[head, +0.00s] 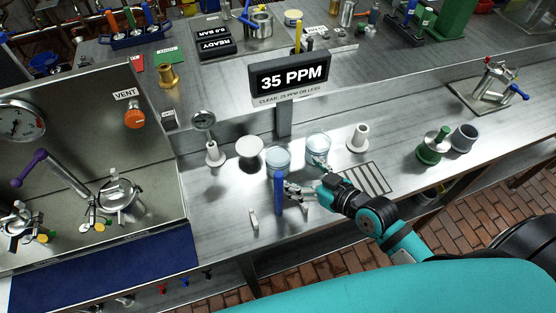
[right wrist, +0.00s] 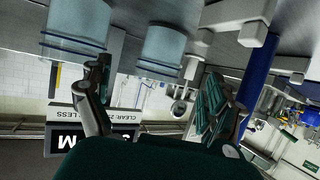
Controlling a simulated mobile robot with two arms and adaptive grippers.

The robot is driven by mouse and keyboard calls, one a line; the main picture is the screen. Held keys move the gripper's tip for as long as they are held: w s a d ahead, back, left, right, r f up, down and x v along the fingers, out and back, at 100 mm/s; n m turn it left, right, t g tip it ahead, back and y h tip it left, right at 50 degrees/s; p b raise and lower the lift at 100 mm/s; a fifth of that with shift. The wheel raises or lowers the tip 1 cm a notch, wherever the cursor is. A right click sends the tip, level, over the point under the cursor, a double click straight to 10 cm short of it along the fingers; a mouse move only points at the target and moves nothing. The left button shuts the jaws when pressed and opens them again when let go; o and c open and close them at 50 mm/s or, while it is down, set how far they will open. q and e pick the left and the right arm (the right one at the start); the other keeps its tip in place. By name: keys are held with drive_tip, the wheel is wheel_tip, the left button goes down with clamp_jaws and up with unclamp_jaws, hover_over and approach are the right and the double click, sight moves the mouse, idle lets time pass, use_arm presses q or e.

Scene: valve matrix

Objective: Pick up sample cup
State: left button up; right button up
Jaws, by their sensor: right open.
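Two clear, bluish cups stand on the steel bench below the display: a left cup (head: 277,160) and a right cup (head: 318,142). I cannot tell which one is the sample cup. My right gripper (head: 305,178) is open and empty on the near side of the cups. In the right wrist view, which is upside down, the left cup (right wrist: 162,48) shows between the open fingers (right wrist: 155,85), beyond the tips. The right cup (right wrist: 78,22) shows behind one finger. My left gripper is not in view.
A blue upright post (head: 278,193) stands close to the right gripper. A striped grate (head: 366,180) lies to the right.

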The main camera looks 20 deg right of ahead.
sight(287, 166)
drive_tip(key=x, duration=0.4)
drive_tip(key=shift+w+a, duration=0.15)
drive_tip(key=p+x, duration=0.2)
drive_tip(key=x, duration=0.3)
drive_tip(key=shift+w+a, duration=0.1)
drive_tip(key=shift+a, duration=0.15)
drive_tip(key=shift+d, duration=0.1)
drive_tip(key=shift+c, duration=0.9)
drive_tip(key=c, duration=1.3)
